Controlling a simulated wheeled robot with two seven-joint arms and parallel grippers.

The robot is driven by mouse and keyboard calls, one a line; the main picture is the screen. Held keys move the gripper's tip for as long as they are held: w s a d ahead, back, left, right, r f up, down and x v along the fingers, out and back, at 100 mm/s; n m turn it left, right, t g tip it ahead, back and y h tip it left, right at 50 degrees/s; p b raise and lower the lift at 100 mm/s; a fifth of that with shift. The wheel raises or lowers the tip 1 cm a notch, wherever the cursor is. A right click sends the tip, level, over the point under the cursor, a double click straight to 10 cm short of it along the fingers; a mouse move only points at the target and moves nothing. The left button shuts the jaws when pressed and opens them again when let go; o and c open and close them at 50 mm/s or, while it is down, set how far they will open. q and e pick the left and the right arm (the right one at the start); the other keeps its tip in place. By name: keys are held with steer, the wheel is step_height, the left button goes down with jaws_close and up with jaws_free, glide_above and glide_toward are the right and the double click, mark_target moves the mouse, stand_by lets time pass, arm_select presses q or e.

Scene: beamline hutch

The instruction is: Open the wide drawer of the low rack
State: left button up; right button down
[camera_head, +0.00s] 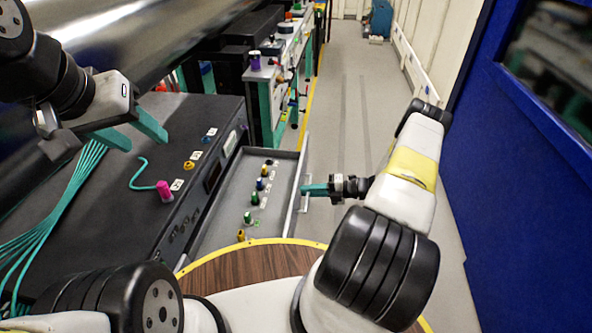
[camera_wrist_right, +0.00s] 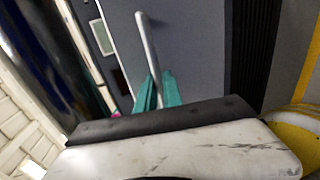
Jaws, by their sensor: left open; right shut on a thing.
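The wide drawer (camera_head: 228,196) of the low rack (camera_head: 205,190) is pulled out, and its grey tray is visible with several small capped items inside. A pale bar handle (camera_head: 303,189) runs along its front; the handle (camera_wrist_right: 145,40) also shows in the right wrist view. My right gripper (camera_head: 305,189) is shut on this handle, and its teal fingers close around the bar in the right wrist view (camera_wrist_right: 157,88). My left gripper (camera_head: 147,140) is open and empty above the rack's black top, apart from the drawer.
A magenta-capped item (camera_head: 164,190) and teal cables (camera_head: 50,228) lie on the rack's top. A blue wall (camera_head: 530,150) stands at the right. The grey floor aisle (camera_head: 350,90) ahead is clear. A bench (camera_head: 270,75) with equipment stands beyond the rack.

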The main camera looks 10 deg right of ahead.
steer(key=shift+s, duration=0.1)
steer(key=c, duration=1.8)
jaws_free()
steer(key=shift+o, duration=0.2)
steer(key=v, duration=0.7)
steer(key=shift+d, duration=0.4)
steer(key=shift+s, duration=0.15)
